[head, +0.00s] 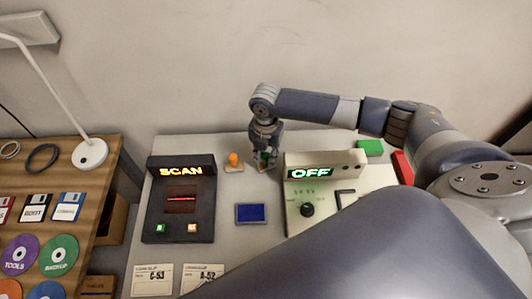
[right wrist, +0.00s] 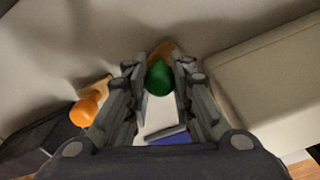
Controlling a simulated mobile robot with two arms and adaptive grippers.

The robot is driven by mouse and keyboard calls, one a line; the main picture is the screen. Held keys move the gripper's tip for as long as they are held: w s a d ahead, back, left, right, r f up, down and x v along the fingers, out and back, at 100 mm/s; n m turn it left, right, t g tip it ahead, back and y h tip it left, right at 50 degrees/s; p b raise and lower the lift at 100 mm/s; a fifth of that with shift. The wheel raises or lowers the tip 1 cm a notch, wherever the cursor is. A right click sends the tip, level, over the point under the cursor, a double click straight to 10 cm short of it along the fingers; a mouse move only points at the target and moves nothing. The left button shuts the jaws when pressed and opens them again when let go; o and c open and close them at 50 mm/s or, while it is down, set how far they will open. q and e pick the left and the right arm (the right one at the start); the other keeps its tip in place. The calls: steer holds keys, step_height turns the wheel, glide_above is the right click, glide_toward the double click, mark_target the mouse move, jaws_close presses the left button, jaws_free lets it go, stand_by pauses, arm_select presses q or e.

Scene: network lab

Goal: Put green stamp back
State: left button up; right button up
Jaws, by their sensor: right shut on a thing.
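The green stamp (right wrist: 159,78) is between the fingers of my right gripper (right wrist: 160,88), its rounded green top facing the wrist camera. In the head view my right gripper (head: 265,158) points down at the back of the white table, between the scanner and the OFF box, and mostly hides the stamp. A tan base (right wrist: 166,50) shows just beyond the stamp; I cannot tell whether the stamp touches it. An orange stamp (head: 234,161) stands on its own tan base to the left, and also shows in the right wrist view (right wrist: 84,112). My left gripper is out of view.
The black SCAN device (head: 180,205) stands left, the pale OFF box (head: 300,175) close right of my gripper. A blue pad (head: 250,214) lies in front. A green block (head: 370,147) and a red object (head: 403,168) are at right. Labelled cards (head: 152,280) lie at the front.

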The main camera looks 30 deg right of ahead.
mark_target(266, 155)
steer(key=o, duration=0.8)
steer(key=shift+f, duration=0.1)
steer(key=shift+o, duration=0.2)
step_height(266, 155, up, 12)
steer(key=b, duration=0.2)
stand_by(0.3)
